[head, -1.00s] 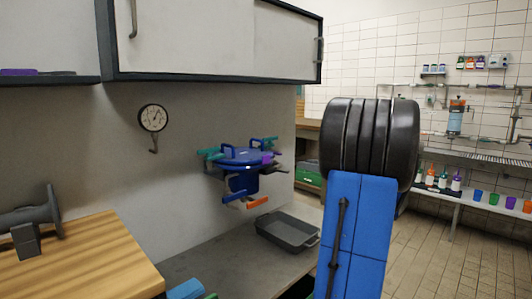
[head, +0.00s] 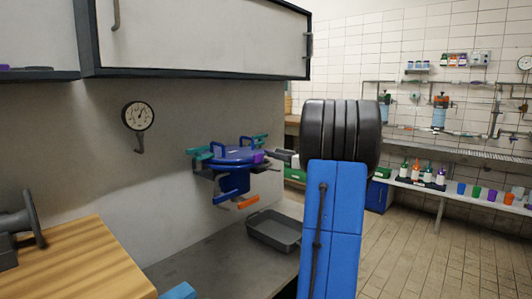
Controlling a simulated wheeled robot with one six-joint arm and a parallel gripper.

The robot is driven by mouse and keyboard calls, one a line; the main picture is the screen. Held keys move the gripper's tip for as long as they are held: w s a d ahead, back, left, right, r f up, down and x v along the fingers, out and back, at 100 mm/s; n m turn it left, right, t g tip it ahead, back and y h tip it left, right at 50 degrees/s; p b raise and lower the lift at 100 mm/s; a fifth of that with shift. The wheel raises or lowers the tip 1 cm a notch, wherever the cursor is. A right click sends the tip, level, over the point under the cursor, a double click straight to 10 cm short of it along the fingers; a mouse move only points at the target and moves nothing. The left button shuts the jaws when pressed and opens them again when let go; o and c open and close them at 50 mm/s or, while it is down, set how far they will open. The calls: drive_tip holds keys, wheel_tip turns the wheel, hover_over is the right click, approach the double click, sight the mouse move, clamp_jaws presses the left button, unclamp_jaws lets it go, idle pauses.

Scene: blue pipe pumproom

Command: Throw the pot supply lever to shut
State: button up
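A dark blue pot (head: 234,157) with blue handles on its rim is mounted by the grey wall, left of my arm. Teal fittings (head: 200,158) stick out at its left, and a purple part (head: 258,157) is at its right front. Below it is a blue fitting with an orange-ended lever (head: 247,202). Dark and grey parts reach out at the pot's right. I cannot tell which of these is the pot supply lever, or its position. My blue arm link and black ribbed joint stand in front. My gripper is not clearly visible.
A grey tray (head: 273,231) lies on the counter (head: 210,262) below the pot. A wooden worktop (head: 75,265) is at left, a gauge (head: 138,116) on the wall, and a cabinet (head: 200,38) overhangs. Open tiled floor (head: 430,255) lies right, before a shelf of bottles and cups.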

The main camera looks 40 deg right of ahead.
sight(266, 150)
drive_tip(key=w, duration=0.6)
drive_tip(key=shift+w+a, duration=0.25)
drive_tip(key=shift+c, duration=0.2)
drive_tip(key=shift+a, duration=0.1)
clamp_jaws()
